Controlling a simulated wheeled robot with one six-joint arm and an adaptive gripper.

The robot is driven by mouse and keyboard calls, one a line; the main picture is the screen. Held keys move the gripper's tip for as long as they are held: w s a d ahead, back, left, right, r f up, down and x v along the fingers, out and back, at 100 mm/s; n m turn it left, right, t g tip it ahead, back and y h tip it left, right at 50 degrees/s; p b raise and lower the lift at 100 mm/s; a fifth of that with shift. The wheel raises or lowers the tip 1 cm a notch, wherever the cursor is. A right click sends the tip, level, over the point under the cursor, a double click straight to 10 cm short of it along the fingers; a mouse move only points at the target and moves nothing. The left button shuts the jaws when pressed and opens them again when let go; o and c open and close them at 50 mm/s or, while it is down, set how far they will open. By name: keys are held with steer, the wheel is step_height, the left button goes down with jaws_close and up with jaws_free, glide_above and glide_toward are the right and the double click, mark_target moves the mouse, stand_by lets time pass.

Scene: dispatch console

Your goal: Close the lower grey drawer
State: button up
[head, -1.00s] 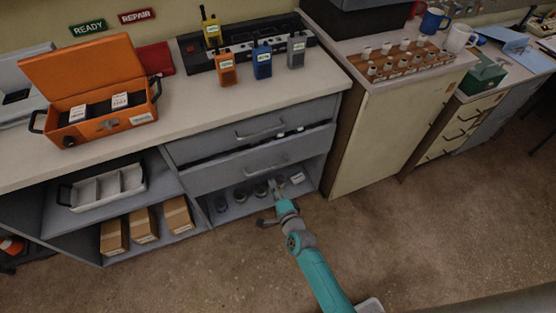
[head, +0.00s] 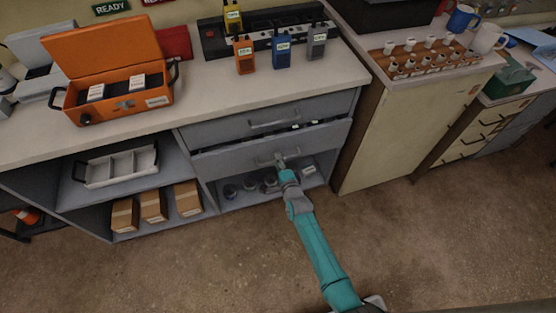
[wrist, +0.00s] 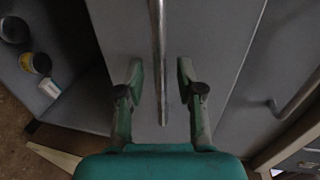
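The lower grey drawer (head: 235,163) stands partly open under the counter, with dark contents showing along its top edge. Its front fills the middle of the wrist view (wrist: 215,40). Its bar handle (wrist: 157,50) lies between the two fingers of my gripper (wrist: 160,75), with a gap visible on each side. My gripper (head: 280,158) is open and at the handle in the head view, where the arm hides part of it. I cannot tell whether the palm touches the handle.
The upper grey drawer (head: 225,130) sits above and looks shut. Its handle (wrist: 300,95) is at the right in the wrist view. An open shelf with several dark round items (head: 230,191) lies below. A cream cabinet (head: 400,135) stands to the right. The floor in front is clear.

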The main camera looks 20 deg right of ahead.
mark_target(275, 151)
steer(key=shift+w+f, duration=0.1)
steer(key=shift+w, duration=0.45)
jaws_close()
steer(key=shift+r+x, duration=0.2)
steer(key=shift+x, duration=0.8)
steer(key=shift+r+x, duration=0.2)
steer(key=shift+x, duration=0.8)
steer(key=shift+w, duration=0.15)
jaws_free()
steer(key=v, duration=1.2)
